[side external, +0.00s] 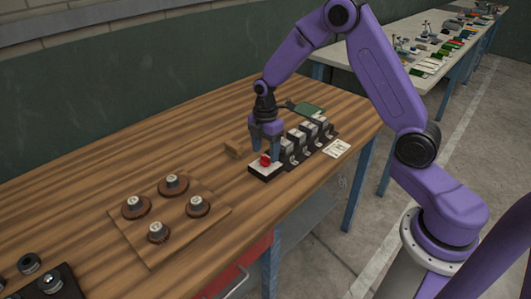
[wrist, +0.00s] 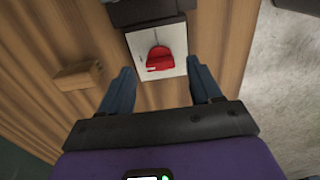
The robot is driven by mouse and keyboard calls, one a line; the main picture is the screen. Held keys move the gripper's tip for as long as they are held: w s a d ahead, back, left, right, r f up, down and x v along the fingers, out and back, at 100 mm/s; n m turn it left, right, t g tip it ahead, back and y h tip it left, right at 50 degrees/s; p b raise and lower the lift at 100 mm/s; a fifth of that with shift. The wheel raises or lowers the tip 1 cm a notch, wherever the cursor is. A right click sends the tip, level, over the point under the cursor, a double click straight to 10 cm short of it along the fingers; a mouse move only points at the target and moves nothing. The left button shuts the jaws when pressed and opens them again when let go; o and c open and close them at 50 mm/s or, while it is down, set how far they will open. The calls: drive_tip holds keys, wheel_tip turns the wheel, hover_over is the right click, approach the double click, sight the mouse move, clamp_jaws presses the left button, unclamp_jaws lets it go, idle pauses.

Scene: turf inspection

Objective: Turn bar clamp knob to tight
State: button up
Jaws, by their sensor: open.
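A red knob (side external: 265,160) sits on a small white-topped block (side external: 262,172) near the front edge of the wooden bench. The knob also shows in the wrist view (wrist: 160,58) on its white plate (wrist: 142,42), with a small pale mark on its lower left side. My gripper (side external: 266,156) points down at the knob. Its blue fingers are open and spread wide to the left and right of the knob in the wrist view (wrist: 160,68), with nothing between them gripped. I cannot tell the exact height of the fingertips over the plate.
A small wooden block (side external: 234,148) lies left of the knob. Dark-and-grey clamp-like fixtures (side external: 308,133) stand in a row to its right, beside a white card (side external: 337,149). A green item (side external: 308,109) lies behind. A board (side external: 200,228) with round pieces is at front left.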

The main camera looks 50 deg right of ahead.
drive_tip(key=shift+f, duration=0.85)
drive_tip(key=shift+c, duration=0.4)
drive_tip(key=c, duration=1)
